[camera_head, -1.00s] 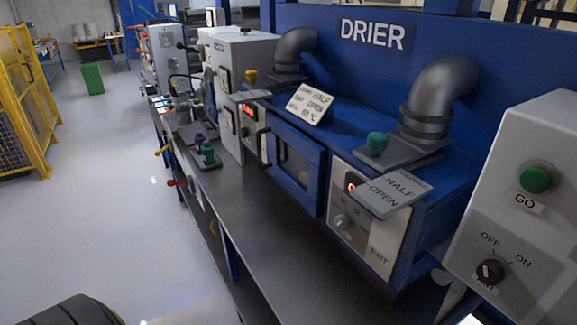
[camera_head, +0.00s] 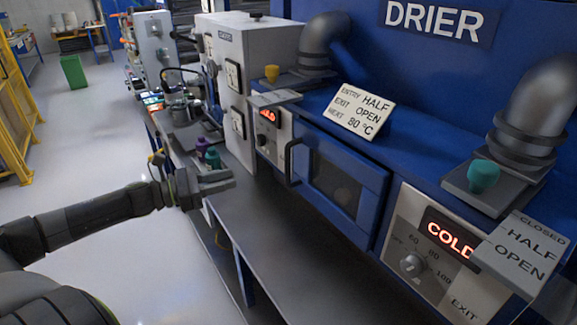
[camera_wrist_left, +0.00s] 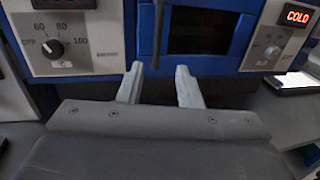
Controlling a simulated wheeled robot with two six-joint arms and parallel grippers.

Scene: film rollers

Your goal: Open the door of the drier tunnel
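The blue drier tunnel door (camera_head: 338,182) has a dark window and is closed in the front of the blue drier. Its dark vertical handle (camera_head: 292,163) is on the door's left side. My left gripper (camera_head: 232,178) is left of the handle, above the bench and apart from the door. In the left wrist view my left gripper (camera_wrist_left: 160,76) is open and empty, with the lower end of the handle (camera_wrist_left: 157,35) beyond the gap between its fingers. The window (camera_wrist_left: 200,32) is to the right of it there. My right gripper is out of view.
An exit control panel (camera_head: 432,262) with a COLD display is right of the door, and an entry panel (camera_head: 270,135) is left. A sign card (camera_head: 360,112) stands on top. Purple and teal knobs (camera_head: 208,155) are near my gripper. The grey bench (camera_head: 290,265) is clear in front.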

